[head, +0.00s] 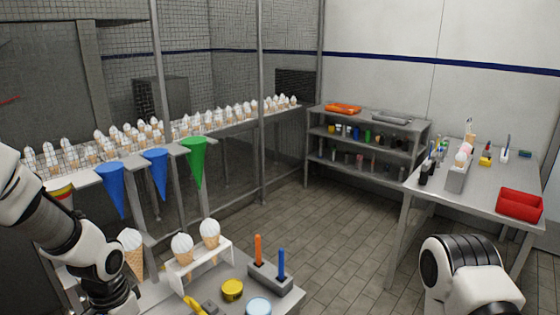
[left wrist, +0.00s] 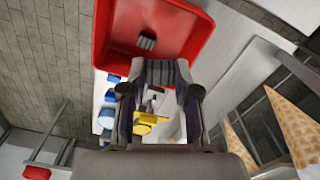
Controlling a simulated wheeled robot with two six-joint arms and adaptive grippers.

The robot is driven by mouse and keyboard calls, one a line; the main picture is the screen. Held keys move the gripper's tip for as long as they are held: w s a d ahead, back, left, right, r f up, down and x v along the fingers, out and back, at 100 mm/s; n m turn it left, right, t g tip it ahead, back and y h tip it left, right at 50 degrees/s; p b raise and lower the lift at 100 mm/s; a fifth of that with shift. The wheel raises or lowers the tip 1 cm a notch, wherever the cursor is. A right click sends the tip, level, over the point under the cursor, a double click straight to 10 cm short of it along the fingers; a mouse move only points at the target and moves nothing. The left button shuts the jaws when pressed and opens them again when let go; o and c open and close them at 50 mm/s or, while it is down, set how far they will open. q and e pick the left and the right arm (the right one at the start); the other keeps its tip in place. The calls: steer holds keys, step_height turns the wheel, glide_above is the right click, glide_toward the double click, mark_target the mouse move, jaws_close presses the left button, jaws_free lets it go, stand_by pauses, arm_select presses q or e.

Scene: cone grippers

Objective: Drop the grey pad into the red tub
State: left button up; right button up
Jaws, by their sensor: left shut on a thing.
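In the left wrist view my left gripper (left wrist: 158,82) is shut on a grey ribbed pad (left wrist: 160,70), which sits between its two fingertips. A red tub (left wrist: 198,22) fills the upper part of that view, just beyond the fingertips, its open side towards me. A smaller grey ribbed piece (left wrist: 147,41) shows against the tub's inside; I cannot tell what it is. In the head view my left arm enters from the left, and its gripper is below the picture. A red tub (head: 520,204) stands on the right table. My right gripper is out of view.
A near table (head: 285,298) carries a cone stand (head: 195,262), a pen block (head: 270,278) and a yellow tin (head: 232,290). A grey shelf (head: 365,145) stands at the back. Blue and green funnels (head: 196,160) hang at left. The middle floor (head: 335,225) is clear.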

arm_select(q)
steer(key=o, duration=0.9)
step_height(320, 180, up, 12)
